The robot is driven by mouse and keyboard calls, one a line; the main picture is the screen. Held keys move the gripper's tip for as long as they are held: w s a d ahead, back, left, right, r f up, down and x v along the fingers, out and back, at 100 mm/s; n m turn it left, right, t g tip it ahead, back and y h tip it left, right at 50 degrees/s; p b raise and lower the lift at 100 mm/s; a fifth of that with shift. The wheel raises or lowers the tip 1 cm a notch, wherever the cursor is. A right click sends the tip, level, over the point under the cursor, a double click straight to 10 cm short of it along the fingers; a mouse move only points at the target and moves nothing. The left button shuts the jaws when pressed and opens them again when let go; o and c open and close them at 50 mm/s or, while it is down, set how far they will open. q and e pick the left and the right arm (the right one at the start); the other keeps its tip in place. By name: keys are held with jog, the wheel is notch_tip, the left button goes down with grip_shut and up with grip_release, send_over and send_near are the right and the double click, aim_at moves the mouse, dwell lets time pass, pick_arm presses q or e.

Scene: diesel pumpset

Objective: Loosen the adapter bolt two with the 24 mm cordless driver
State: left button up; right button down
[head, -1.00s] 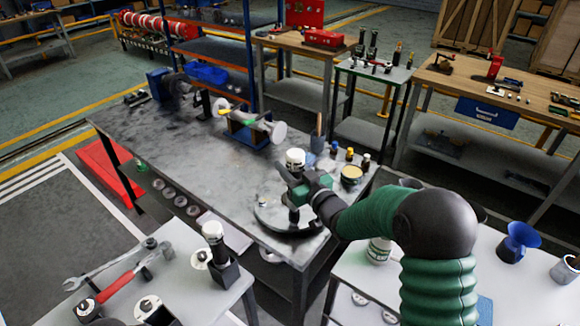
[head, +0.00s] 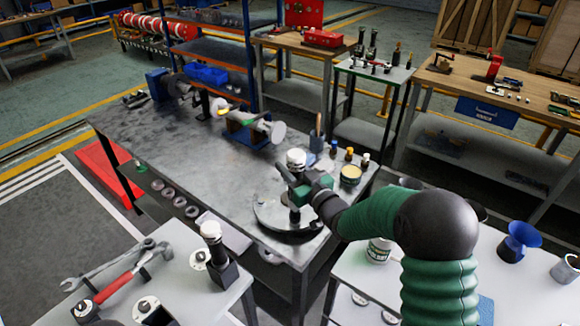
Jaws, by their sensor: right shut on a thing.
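My right arm comes in from the right, and its gripper (head: 303,190) is shut on a cordless driver (head: 296,162) with a white top and dark body. The driver stands upright with its lower end over a round, dark metal plate (head: 268,218) on the near right corner of the long workbench. The arm and driver cover part of the plate. Which bolt the driver's tip is on, and whether it touches, I cannot tell. A second white-topped tool (head: 211,232) stands upright in a dark holder on the near left table. My left gripper is not in view.
Small bottles and a yellow tin (head: 351,174) stand close to the right of the plate. A shaft on a blue stand (head: 245,130) is farther back. Wrenches (head: 115,268) lie on the near left table. The middle of the long workbench (head: 180,145) is clear.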

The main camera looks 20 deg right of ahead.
aim_at(290, 151)
jog(key=shift+f+b, duration=0.5)
jog(key=shift+b, duration=0.05)
dwell(1.0)
jog(key=shift+s+f, duration=0.15)
jog(key=shift+f, duration=0.05)
dwell(0.5)
jog(key=shift+r, duration=0.25)
dwell(1.2)
notch_tip(290, 151, up, 5)
jog(key=p, duration=0.2)
jog(key=shift+f+p, duration=0.15)
jog(key=shift+p, duration=0.2)
jog(key=shift+w+r+p, duration=0.2)
jog(key=shift+r+p, duration=0.25)
jog(key=shift+r, duration=0.25)
